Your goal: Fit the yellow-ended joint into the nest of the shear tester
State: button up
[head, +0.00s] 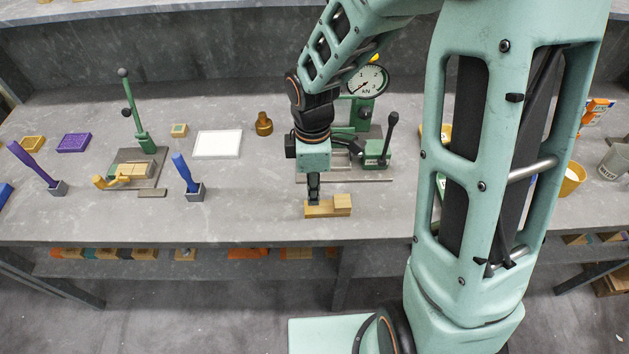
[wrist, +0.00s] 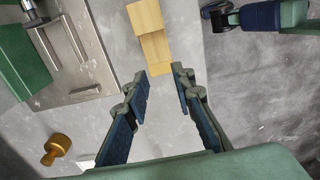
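A pale wooden lap joint (head: 328,208) lies on the bench, with a raised block at its right. Its near end looks more yellow in the wrist view (wrist: 152,40). My gripper (head: 314,199) points down over its left part. In the wrist view the fingers (wrist: 161,74) are spread, with the joint's end near the gap between the tips; I cannot tell whether they touch it. The green shear tester (head: 362,112) with a round kN dial stands behind, right of my gripper. Its metal base plate (wrist: 75,50) shows in the wrist view; my arm partly hides the nest in the head view.
A brass weight (head: 264,124) and a white tray (head: 217,144) stand left of the tester. Further left are a green lever press (head: 139,140) and blue (head: 186,172) and purple (head: 34,163) handled tools. The bench front around the joint is clear.

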aim_at(314, 208)
notch_tip(314, 208, down, 6)
jog(key=b, duration=0.4)
jog(key=shift+s+f+b, duration=0.3)
jog(key=shift+f+b, duration=0.15)
jog(key=shift+b, duration=0.1)
jog(key=o, duration=0.3)
jog(key=shift+w, duration=0.1)
jog(key=shift+w+f, duration=0.1)
jog(key=shift+c, duration=1.3)
grip_shut()
notch_tip(314, 208, up, 4)
jog(key=p, duration=0.4)
jog(key=shift+r, duration=0.25)
jog(key=shift+w, duration=0.1)
